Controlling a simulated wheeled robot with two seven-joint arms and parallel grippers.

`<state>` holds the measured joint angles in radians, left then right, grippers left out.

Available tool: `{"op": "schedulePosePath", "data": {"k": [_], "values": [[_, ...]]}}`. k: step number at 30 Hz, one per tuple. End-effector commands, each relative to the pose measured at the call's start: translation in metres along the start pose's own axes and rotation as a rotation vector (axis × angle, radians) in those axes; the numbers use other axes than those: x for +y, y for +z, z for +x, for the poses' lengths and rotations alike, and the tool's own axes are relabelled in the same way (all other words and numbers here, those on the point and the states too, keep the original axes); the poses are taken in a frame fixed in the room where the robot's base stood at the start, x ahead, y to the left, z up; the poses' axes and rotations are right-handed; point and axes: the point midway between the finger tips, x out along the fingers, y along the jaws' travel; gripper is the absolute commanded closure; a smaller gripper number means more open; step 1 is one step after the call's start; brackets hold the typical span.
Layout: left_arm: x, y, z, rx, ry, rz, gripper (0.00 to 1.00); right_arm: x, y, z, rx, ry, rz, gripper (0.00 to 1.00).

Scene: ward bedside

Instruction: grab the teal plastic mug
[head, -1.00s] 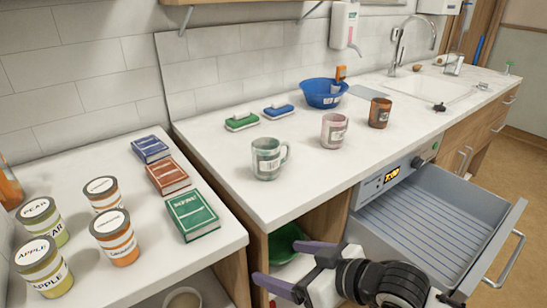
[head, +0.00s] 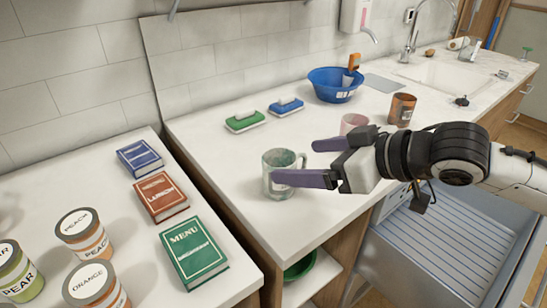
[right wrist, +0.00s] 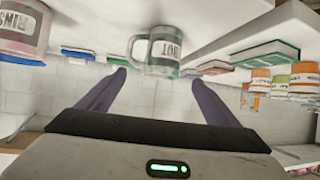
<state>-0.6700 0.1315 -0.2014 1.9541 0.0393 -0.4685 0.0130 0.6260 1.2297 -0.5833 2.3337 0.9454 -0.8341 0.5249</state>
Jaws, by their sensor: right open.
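The teal mug (head: 281,172) stands upright on the white counter, its handle to the right in the head view. In the right wrist view the mug (right wrist: 162,52) appears inverted, ahead of and between my two fingers, with a dark label on it. My right gripper (head: 318,162) is open, its purple fingers pointing left at the mug. The near finger overlaps the mug's lower right side in the head view; I cannot tell if it touches. In the right wrist view the space between the fingers (right wrist: 156,84) is empty. My left gripper is not in view.
A pink mug (head: 352,123), partly hidden behind my gripper, and a brown mug (head: 402,108) stand to the right. Green (head: 245,121) and blue (head: 286,106) sponges and a blue bowl (head: 333,88) lie behind. An open drawer (head: 440,245) juts out below my arm.

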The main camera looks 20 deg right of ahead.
Motion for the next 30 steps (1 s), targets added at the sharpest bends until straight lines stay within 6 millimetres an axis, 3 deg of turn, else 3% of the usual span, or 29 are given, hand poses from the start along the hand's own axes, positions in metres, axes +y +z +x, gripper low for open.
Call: {"op": "schedulePosePath", "data": {"k": [13, 17, 24, 30], "values": [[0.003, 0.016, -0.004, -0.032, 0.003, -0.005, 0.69, 0.001, -0.003, 0.048, 0.004, 0.0, 0.004, 0.15], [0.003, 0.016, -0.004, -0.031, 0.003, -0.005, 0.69, 0.001, -0.002, 0.058, 0.004, -0.001, 0.006, 0.15], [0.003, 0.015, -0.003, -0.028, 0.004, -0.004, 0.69, 0.001, -0.003, 0.093, 0.004, 0.0, 0.005, 0.15], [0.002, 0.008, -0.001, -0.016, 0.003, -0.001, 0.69, 0.001, -0.002, 0.102, 0.003, 0.001, 0.003, 0.15]]}}
